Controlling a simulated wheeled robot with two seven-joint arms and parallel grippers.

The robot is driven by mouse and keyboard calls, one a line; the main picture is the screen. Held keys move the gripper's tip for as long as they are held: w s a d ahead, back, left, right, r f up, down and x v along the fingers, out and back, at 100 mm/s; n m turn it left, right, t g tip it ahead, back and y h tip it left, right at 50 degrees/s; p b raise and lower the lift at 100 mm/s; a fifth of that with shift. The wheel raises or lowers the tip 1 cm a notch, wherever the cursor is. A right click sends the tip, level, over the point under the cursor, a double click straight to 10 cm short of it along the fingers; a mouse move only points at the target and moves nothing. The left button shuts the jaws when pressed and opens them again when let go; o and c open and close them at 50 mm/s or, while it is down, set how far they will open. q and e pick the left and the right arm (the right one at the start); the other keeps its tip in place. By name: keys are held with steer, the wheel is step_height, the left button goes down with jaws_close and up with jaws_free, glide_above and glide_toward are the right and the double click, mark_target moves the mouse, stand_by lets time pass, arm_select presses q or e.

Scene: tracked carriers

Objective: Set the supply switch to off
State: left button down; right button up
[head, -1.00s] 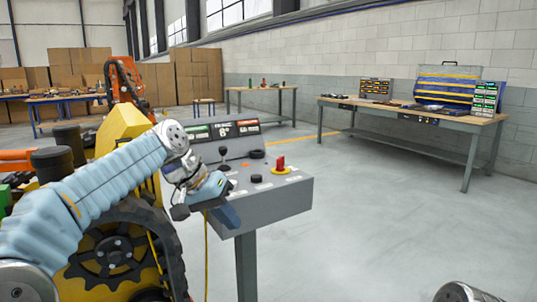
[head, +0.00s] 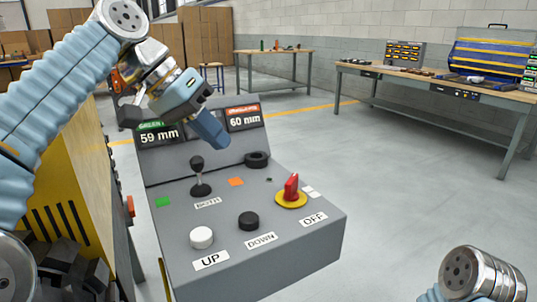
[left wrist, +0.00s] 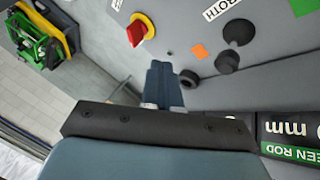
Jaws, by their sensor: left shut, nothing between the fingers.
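The supply switch is a red knob (head: 291,188) on a yellow disc (head: 290,202), at the right side of a grey console (head: 190,262). A label reading OFF (head: 313,219) is in front of it. I cannot tell which setting the knob points to. It also shows in the left wrist view as a red knob (left wrist: 135,33) on its yellow disc. My left gripper (head: 218,138) is shut and empty above the back of the console, apart from the knob. Its closed fingers (left wrist: 163,82) show in the wrist view. My right gripper is out of view; only a right arm link shows.
The console also carries a black lever (head: 198,175), a black ring-like knob (head: 257,159), a white UP button (head: 202,237) and a black DOWN button (head: 248,221). Displays (head: 160,134) reading 59 mm and 60 mm stand at its back. A workbench (head: 440,88) is farther right.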

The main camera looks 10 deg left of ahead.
mark_target(292, 187)
arm_select(q)
steer(key=b+x, duration=0.3)
steer(key=x, duration=0.7)
steer(key=shift+f, duration=0.15)
steer(key=d, duration=0.1)
steer(key=s+d, duration=0.1)
steer(key=shift+d, duration=0.25)
steer(key=shift+s+d, duration=0.15)
steer(key=shift+d, duration=0.5)
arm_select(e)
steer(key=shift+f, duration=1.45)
